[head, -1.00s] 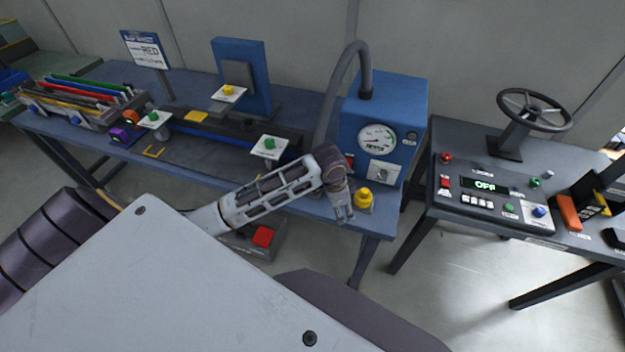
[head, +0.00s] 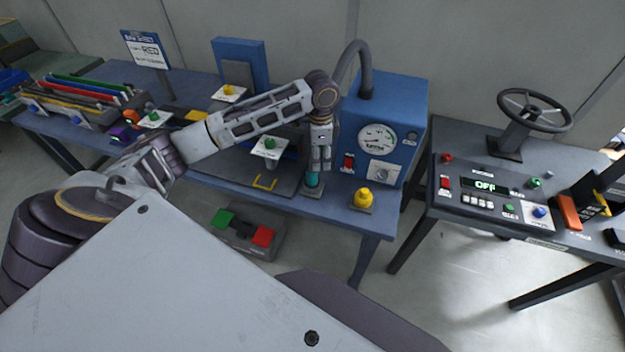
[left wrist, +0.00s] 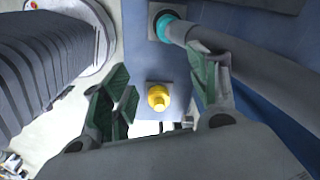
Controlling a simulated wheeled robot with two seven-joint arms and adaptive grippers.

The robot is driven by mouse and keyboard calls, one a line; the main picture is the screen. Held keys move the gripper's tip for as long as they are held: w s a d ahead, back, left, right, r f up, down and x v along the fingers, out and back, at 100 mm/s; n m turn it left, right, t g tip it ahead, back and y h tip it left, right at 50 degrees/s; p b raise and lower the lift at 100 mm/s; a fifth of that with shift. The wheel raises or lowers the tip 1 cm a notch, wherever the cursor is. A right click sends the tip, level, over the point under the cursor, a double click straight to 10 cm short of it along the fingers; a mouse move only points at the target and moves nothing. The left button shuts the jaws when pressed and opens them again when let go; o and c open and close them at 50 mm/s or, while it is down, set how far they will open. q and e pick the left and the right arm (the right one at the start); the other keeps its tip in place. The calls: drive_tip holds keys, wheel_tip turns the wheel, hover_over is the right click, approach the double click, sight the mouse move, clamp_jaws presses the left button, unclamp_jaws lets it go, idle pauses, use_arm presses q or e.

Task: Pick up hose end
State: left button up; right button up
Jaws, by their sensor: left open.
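The grey hose (head: 364,70) arches out of the top of the blue gauge box and comes down behind my left arm. Its teal-collared hose end (head: 312,180) stands on a small plate near the bench's front edge. My left gripper (head: 320,166) points down beside the hose end, partly in front of the hose. In the left wrist view the open, empty gripper (left wrist: 157,80) has one finger overlapping the hose (left wrist: 250,70). The teal hose end (left wrist: 165,27) shows at the top, beyond the fingertips. Whether a finger touches the hose cannot be told. My right gripper is not in view.
A yellow knob (head: 362,198) stands on a plate right of the hose end. The blue gauge box (head: 405,110) rises behind it. A second bench with an OFF panel (head: 490,190) is at the right.

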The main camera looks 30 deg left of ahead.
sight(312, 171)
use_arm(q)
drive_tip(key=shift+w+a+r, duration=0.15)
drive_tip(key=shift+a+r, duration=0.55)
drive_tip(key=shift+w+a+r, duration=0.15)
drive_tip(key=shift+a+r, duration=0.5)
drive_tip(key=shift+a, duration=0.05)
drive_tip(key=shift+f, duration=0.1)
drive_tip(key=shift+f+p, duration=0.3)
drive_tip(key=shift+f, duration=3.9)
drive_tip(key=shift+f, duration=0.1)
drive_tip(key=shift+a+f+p, duration=0.2)
drive_tip(key=shift+f+p, duration=0.05)
drive_tip(key=shift+f, duration=0.7)
drive_tip(key=shift+a+f+p, duration=0.2)
drive_tip(key=shift+f, duration=1.35)
drive_tip(key=shift+c, duration=0.3)
drive_tip(key=c, duration=1.1)
drive_tip(key=shift+r, duration=0.2)
